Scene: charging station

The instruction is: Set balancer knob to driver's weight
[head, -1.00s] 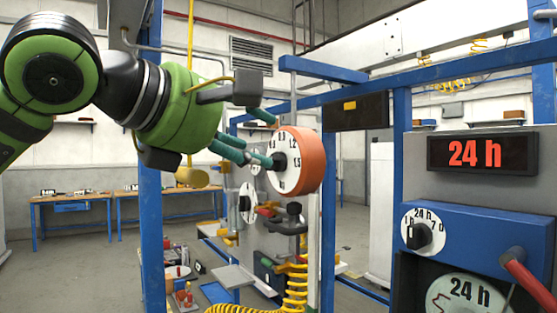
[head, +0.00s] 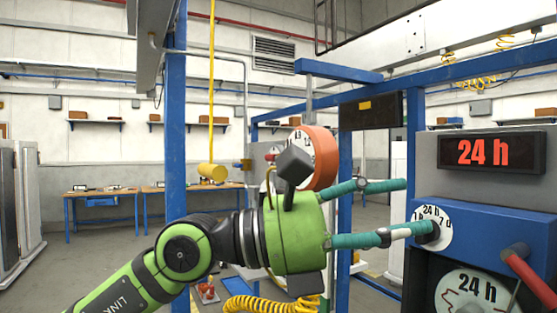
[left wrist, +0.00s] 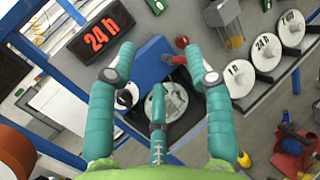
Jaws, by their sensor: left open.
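The orange balancer drum (head: 324,158) hangs in the middle of the head view. Only the upper part of its white numbered face (head: 300,140) shows, and my left wrist hides its knob. An orange curve (left wrist: 14,150) at the left edge of the left wrist view looks like the same drum. My left gripper (head: 416,208), with green arm and teal fingers, is open and points right, past the drum, toward the blue timer box. Its lower finger overlaps the black timer knob (head: 428,232); I cannot tell whether they touch. In the left wrist view the spread fingers (left wrist: 162,62) hold nothing.
A red "24 h" display (head: 478,152) stands above the blue timer box (head: 500,222). A "24 h" disc (head: 475,297) sits below it, beside a red handle (head: 530,277). Blue posts (head: 175,120) and a yellow coiled hose (head: 270,303) are near my arm.

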